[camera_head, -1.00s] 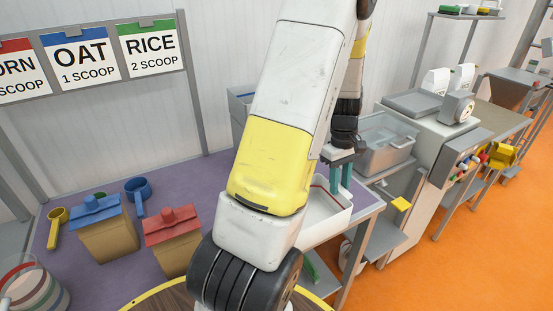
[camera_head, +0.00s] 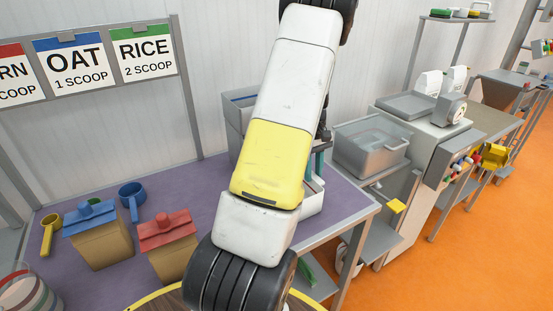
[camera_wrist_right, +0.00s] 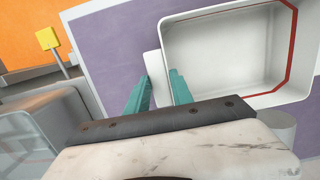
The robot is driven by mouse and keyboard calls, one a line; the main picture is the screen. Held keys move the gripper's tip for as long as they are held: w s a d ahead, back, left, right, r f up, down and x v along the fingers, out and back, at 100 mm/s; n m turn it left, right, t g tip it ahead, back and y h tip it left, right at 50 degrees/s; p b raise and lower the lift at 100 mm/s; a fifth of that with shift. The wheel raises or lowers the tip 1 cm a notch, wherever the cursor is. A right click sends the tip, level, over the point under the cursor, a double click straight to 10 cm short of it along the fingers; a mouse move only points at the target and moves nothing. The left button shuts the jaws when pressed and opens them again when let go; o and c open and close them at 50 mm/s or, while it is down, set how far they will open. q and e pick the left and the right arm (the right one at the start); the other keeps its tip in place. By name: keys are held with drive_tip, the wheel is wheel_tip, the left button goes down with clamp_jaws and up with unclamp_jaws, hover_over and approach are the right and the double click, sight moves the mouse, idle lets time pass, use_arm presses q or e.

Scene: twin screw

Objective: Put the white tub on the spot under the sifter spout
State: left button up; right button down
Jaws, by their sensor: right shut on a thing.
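The white tub (camera_head: 312,203) has a red line inside and is mostly hidden behind my right arm in the head view. In the right wrist view the tub (camera_wrist_right: 222,50) is seen from above, empty, with a pale tab on its left side. My right gripper (camera_wrist_right: 157,88) has teal fingers on either side of this tab and is shut on it. In the head view the right gripper (camera_head: 316,165) shows only partly beside my arm. The tub is over the purple tabletop; whether it touches it I cannot tell. My left gripper is out of view. I cannot make out the sifter spout or its spot.
A blue-lidded box (camera_head: 97,238) and a red-lidded box (camera_head: 168,245) stand on the purple table (camera_head: 60,215) at the left, with yellow and blue scoops. A grey bin (camera_head: 370,150) and a yellow pad (camera_head: 397,206) are beyond the table's right edge.

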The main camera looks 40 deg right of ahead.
drive_tip(key=c, duration=1.1)
unclamp_jaws()
drive_tip(key=shift+f, duration=0.1)
drive_tip(key=r, duration=0.4)
drive_tip(key=w+r, duration=0.1)
drive_tip(key=r, duration=0.7)
drive_tip(key=shift+w+d+r, duration=0.1)
drive_tip(key=shift+w+d, duration=0.1)
